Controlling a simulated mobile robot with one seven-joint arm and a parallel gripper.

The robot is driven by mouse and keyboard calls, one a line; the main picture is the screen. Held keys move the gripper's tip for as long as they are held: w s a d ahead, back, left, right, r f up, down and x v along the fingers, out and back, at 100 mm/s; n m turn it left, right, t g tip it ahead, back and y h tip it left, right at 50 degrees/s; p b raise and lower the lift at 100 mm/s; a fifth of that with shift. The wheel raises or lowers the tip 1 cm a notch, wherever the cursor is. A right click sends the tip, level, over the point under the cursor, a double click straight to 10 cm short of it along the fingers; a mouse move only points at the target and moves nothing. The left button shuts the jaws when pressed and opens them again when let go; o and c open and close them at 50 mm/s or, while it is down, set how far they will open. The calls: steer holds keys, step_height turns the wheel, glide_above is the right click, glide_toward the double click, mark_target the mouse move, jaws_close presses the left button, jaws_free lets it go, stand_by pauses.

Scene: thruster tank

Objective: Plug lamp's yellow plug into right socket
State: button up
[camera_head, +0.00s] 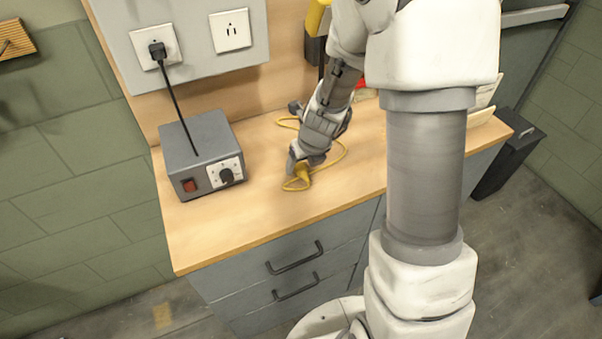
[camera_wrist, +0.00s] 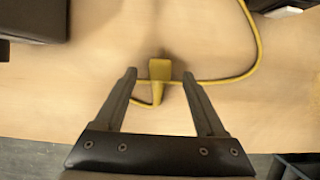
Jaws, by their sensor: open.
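The yellow plug (camera_wrist: 160,70) lies on the wooden worktop with its yellow cord curving away beside it. In the head view the plug (camera_head: 302,172) shows at the tip of my gripper (camera_head: 298,165). In the wrist view my gripper (camera_wrist: 160,84) is open, with one finger on each side of the plug and a gap to both. The right socket (camera_head: 231,31) on the grey wall panel is empty. The left socket (camera_head: 170,46) holds a black plug (camera_head: 157,50). The lamp itself cannot be made out; my arm covers part of the worktop.
A grey box (camera_head: 200,150) with a red switch and a dial stands left of my gripper, its black cable running up to the left socket. A yellow object (camera_head: 317,16) stands behind my arm. The worktop (camera_head: 245,222) is clear toward its front edge.

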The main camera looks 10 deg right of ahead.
steer(key=shift+w+a+f, duration=0.1)
steer(key=shift+w+f, duration=0.1)
steer(key=shift+f, duration=0.35)
jaws_close()
